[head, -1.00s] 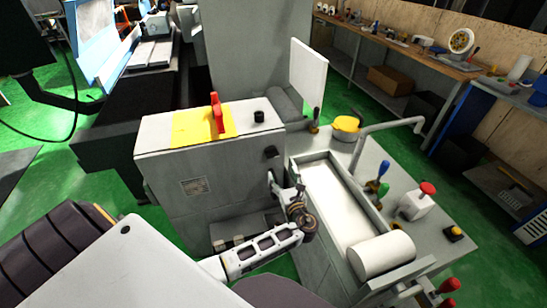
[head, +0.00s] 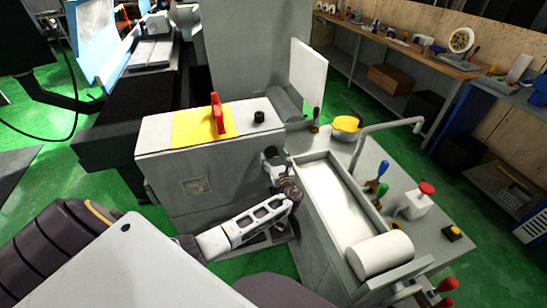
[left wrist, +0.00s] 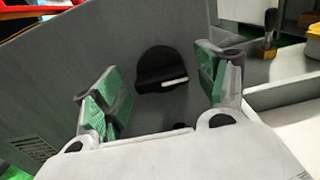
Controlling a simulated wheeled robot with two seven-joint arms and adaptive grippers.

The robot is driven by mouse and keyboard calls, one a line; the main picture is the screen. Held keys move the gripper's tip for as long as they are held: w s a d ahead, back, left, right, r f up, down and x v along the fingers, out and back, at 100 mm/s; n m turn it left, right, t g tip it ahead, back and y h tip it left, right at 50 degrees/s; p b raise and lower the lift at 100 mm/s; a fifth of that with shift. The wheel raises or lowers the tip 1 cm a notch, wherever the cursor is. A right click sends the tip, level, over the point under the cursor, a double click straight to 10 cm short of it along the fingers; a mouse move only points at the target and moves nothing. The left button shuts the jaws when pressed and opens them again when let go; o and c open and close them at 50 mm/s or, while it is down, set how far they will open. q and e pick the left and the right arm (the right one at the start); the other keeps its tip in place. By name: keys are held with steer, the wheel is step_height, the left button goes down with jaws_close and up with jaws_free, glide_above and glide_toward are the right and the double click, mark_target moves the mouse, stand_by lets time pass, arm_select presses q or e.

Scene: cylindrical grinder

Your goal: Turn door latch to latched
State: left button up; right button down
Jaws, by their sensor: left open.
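The door latch (left wrist: 161,70) is a black round knob with a raised grip bar and a white mark, on the grey side face of a cabinet (head: 190,165). In the left wrist view the bar lies nearly level, tilted slightly. My left gripper (left wrist: 158,86) is open, with one green-padded finger on each side of the knob in the picture and a visible gap to it. My right gripper is not in view.
A red handle (head: 217,112) on a yellow plate and a small black knob (head: 259,116) stand on the cabinet top. To the right is a trough (head: 340,205) with a white roller (head: 381,255), a bent pipe (head: 385,126), colored levers and a red button (head: 427,188).

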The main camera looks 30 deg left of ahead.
arm_select(q)
steer(key=shift+w+a, duration=0.1)
steer(key=shift+a, duration=0.05)
steer(key=shift+c, duration=0.5)
steer(key=c, duration=0.9)
steer(key=shift+c, duration=0.2)
